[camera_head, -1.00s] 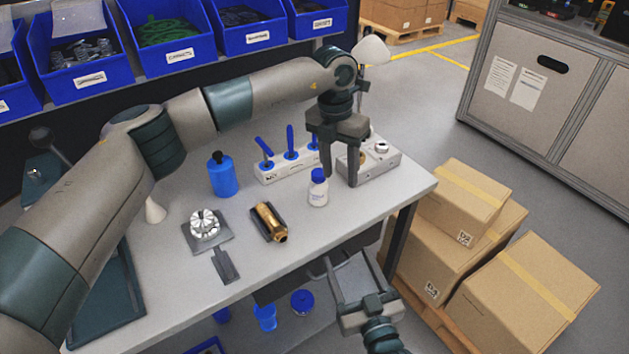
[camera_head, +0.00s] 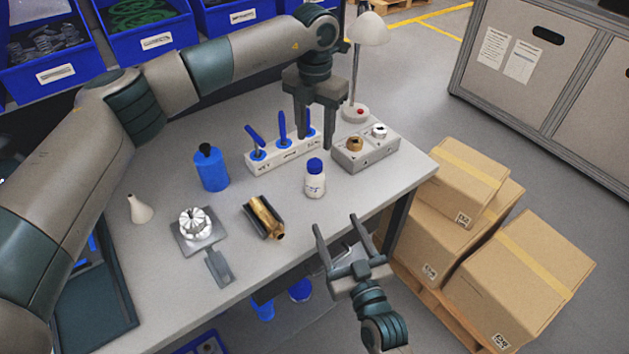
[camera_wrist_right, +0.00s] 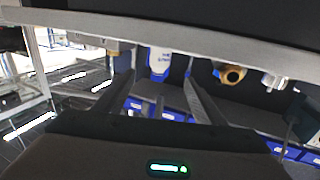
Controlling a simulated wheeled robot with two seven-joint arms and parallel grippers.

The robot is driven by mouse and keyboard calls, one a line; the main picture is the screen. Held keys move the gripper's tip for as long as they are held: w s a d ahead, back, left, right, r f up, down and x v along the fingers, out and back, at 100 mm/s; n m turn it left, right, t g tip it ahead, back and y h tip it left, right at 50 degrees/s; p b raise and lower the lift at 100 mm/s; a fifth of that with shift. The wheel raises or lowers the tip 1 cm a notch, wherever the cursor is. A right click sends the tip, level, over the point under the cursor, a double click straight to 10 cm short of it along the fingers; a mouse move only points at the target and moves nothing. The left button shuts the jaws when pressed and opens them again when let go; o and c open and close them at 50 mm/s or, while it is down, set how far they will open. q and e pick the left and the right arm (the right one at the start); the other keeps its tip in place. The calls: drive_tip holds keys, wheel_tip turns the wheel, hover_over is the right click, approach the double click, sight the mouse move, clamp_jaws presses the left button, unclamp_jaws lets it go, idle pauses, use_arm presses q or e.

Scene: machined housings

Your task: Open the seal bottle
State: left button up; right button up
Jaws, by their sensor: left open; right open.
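The seal bottle (camera_head: 315,181) is small and white with a blue cap (camera_head: 315,165). It stands upright on the table near its front right. In the right wrist view the bottle (camera_wrist_right: 159,62) shows beyond and between my right fingers. My left gripper (camera_head: 316,140) is open and empty, pointing down above the table just behind the bottle, by the tool block. My right gripper (camera_head: 335,228) is open and empty, in front of the table's front edge. Its fingers point toward the bottle, with a gap between.
A block with blue-handled tools (camera_head: 284,152) and a grey fixture (camera_head: 366,150) stand behind the bottle. A brass part in a cradle (camera_head: 264,217), a blue bottle (camera_head: 211,169) and a silver part (camera_head: 195,223) are to the left. A lamp (camera_head: 367,30) stands behind. Cardboard boxes (camera_head: 520,268) are at right.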

sight(318, 186)
drive_tip(key=x, duration=1.7)
drive_tip(key=shift+c, duration=0.6)
drive_tip(key=shift+s, duration=0.1)
clamp_jaws()
